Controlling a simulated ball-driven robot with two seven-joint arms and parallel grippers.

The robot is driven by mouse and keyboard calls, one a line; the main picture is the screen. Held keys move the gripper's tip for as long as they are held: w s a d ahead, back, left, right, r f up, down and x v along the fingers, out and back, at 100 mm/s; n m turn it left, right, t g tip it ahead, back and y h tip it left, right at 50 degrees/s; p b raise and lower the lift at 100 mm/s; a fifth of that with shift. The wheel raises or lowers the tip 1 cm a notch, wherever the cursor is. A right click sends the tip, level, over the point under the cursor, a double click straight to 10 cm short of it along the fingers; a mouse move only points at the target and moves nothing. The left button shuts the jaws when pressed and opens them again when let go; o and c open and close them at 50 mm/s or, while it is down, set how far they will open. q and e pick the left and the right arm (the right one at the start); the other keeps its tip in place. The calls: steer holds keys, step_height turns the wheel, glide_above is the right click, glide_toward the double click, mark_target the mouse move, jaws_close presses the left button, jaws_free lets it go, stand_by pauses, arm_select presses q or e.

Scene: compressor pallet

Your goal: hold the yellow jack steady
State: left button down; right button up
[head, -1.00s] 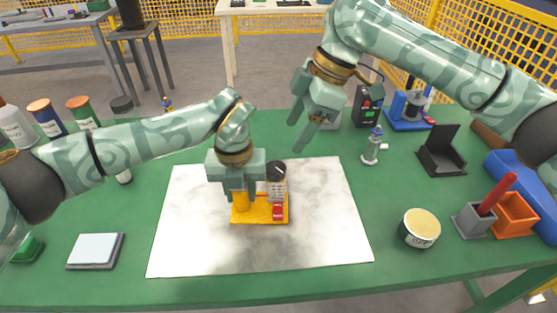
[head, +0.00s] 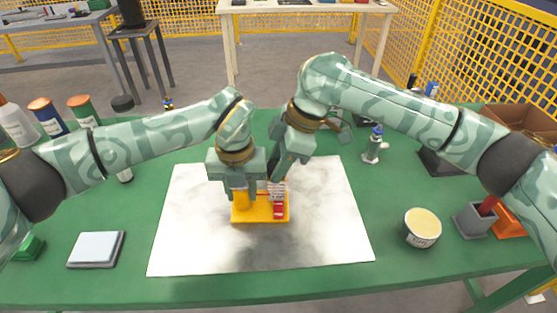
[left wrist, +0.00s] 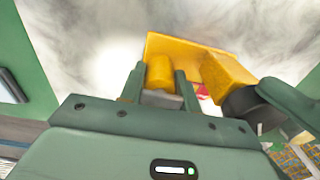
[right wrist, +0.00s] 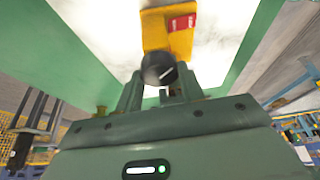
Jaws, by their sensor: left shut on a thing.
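The yellow jack (head: 260,214) sits on the white marbled sheet, with a yellow base, a yellow post and a red part on its right. My left gripper (head: 240,190) is shut on the jack's yellow post, which shows between its fingers in the left wrist view (left wrist: 160,74). My right gripper (head: 282,172) is just above the jack's right side and hides its black knob in the head view. In the right wrist view the black knob (right wrist: 159,69) lies between the tips of the right fingers, which stand apart with small gaps beside it.
The white sheet (head: 320,240) is clear around the jack. A round tin (head: 421,227) and a grey holder (head: 473,219) stand to the right. A small grey-and-blue figure-like object (head: 374,146) stands behind right. A pale square pad (head: 96,248) lies at the left.

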steer(key=shift+m+t, duration=0.7)
steer(key=shift+m, duration=0.9)
steer(key=o, duration=1)
steer(key=shift+d+r, duration=0.1)
steer(key=v, duration=1.1)
steer(key=shift+d+r, duration=0.15)
steer(key=shift+r, duration=0.25)
